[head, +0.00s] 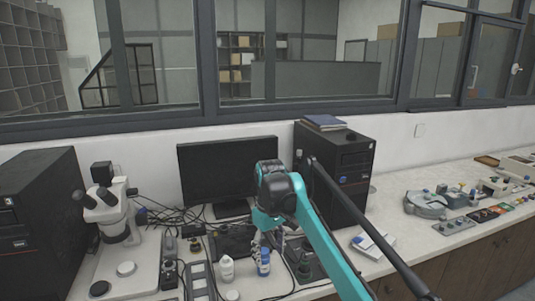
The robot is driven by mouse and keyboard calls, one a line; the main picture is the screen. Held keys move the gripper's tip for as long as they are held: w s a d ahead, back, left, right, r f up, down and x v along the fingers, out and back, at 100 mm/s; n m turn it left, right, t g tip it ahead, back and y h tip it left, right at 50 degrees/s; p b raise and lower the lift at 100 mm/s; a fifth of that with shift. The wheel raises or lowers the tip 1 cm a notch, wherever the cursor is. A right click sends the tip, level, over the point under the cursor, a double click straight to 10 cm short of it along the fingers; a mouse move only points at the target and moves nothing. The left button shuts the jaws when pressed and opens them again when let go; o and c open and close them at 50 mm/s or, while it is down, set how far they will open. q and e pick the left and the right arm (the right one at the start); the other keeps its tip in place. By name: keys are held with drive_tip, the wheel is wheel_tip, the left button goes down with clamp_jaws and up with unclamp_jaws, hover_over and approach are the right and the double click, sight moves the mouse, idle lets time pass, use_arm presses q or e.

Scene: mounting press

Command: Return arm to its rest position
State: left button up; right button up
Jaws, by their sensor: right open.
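My right arm, teal and black, reaches in from the lower right and bends down at its black wrist. My right gripper (272,238) hangs below the wrist, over the bench, and is open. It is small and partly hidden by the wrist and forearm. A blue-and-white bottle (263,262) stands just below it; I cannot tell whether they touch. A white bottle (227,268) stands to the left. A dark device (303,262) sits just right of the gripper. My left gripper is not in view.
A black monitor (222,165) stands behind the wrist. Black computer towers stand at right (350,165) and far left (38,220). A microscope (112,215) is at left. Cables and small devices crowd the bench (415,245). Parts lie at far right.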

drive_tip(key=s+d+m+t, duration=0.4)
drive_tip(key=s+d, duration=0.8)
drive_tip(key=s, duration=0.2)
drive_tip(key=s+d+f+m+t, duration=0.3)
drive_tip(key=s+d+f, duration=0.2)
drive_tip(key=s+f, duration=0.6)
drive_tip(key=s, duration=0.3)
drive_tip(key=shift+d+f+m, duration=0.2)
drive_tip(key=shift+m, duration=0.2)
